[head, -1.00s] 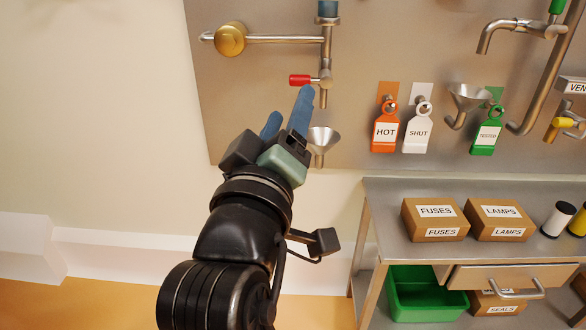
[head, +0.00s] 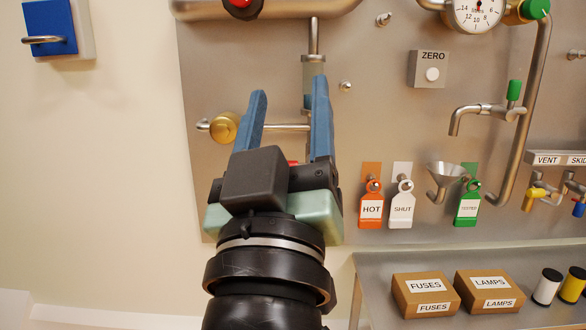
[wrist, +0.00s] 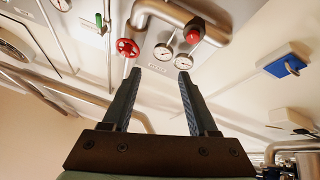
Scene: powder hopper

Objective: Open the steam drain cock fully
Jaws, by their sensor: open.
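A red lever handle (head: 293,162) sits low on the vertical steel pipe (head: 314,38). Only a sliver of it shows between my fingers in the head view; the cock body and the funnel below it are hidden behind my gripper. No label for it is visible. My gripper (head: 289,90) is open and empty, its blue fingers pointing up in front of the panel, with the tips higher in the picture than the red lever. In the wrist view my gripper (wrist: 160,75) is also open, with nothing between the fingers; I cannot make out the lever there.
A brass knob (head: 224,128) is left of my fingers. HOT (head: 371,208), SHUT (head: 401,210) and green (head: 468,208) tags hang to the right, beside a funnel (head: 446,175). The wrist view shows a red handwheel (wrist: 128,47) and a red knob (wrist: 193,33). Boxes stand on the bench.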

